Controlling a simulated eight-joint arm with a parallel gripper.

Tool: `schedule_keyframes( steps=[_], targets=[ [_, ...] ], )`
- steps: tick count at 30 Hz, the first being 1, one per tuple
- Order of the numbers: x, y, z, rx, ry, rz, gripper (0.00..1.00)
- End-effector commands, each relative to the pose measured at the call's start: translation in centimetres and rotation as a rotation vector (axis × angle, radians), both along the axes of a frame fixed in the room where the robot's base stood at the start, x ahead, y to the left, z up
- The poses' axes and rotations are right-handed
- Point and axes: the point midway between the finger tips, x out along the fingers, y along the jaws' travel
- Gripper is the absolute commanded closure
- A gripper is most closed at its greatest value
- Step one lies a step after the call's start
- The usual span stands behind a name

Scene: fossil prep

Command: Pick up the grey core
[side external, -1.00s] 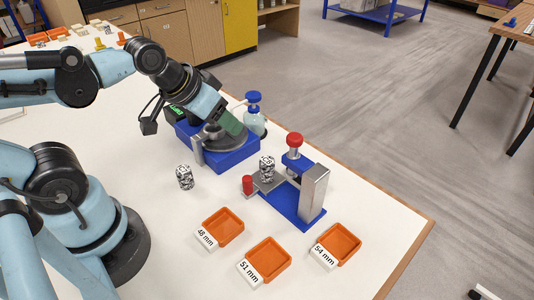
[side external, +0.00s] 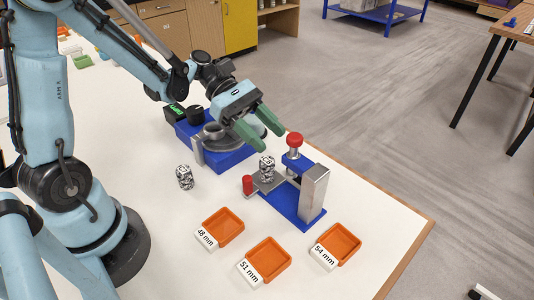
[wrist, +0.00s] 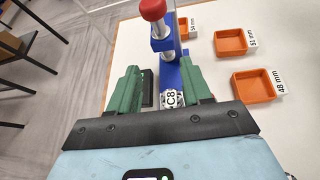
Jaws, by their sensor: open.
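A grey speckled core (side external: 266,169) stands upright on the metal plate of a blue stand (side external: 290,207) with a red knob. In the wrist view a core marked C8 (wrist: 172,99) shows between my fingers, partly cut off by my gripper body. A second grey speckled core (side external: 185,178) stands upright on the white table to the left. My gripper (side external: 268,141) has green fingers, is open and empty, and hangs just above and behind the core on the stand. The open fingers also show in the wrist view (wrist: 159,70).
A blue machine (side external: 228,160) with a grey round top stands behind, under my gripper. The red knob (side external: 294,139) on its post rises close to my fingers. Orange trays labelled 48 mm (side external: 223,228), 51 mm (side external: 265,263) and 54 mm (side external: 338,245) sit in front.

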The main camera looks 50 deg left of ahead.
Motion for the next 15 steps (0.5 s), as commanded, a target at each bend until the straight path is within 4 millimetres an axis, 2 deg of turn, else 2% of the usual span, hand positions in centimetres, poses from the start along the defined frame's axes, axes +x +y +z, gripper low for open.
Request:
schedule_keyframes(
  steps=[7,15],
  targets=[
    [0.0,0.2,-0.5,-0.083,0.078,0.012,0.51],
    [0.0,0.2,-3.1,-0.081,0.078,0.011,0.51]
  ],
)
